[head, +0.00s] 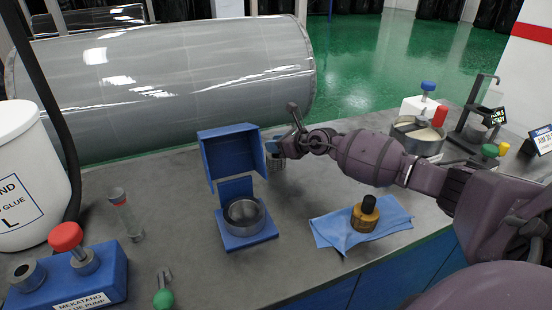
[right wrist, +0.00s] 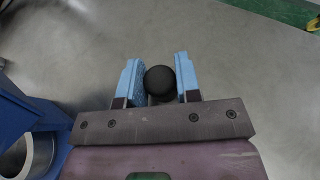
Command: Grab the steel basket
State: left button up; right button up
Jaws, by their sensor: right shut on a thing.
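The steel basket (head: 276,163) is a small grey ribbed cylinder on the grey worktop, just right of an open blue box. My right gripper (head: 274,146) reaches in from the right and is at its top, partly hiding it. In the right wrist view, the blue finger pads (right wrist: 159,80) are closed on either side of a round black knob (right wrist: 160,81), which seems to top the basket. The basket's body is hidden below the knob there. My left gripper is not in view.
The blue box (head: 232,152) with a steel ring (head: 244,215) stands close to the left. A large wrapped roll (head: 170,80) lies behind. A blue pump (head: 80,275) stands front left.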

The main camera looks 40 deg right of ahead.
grip_shut()
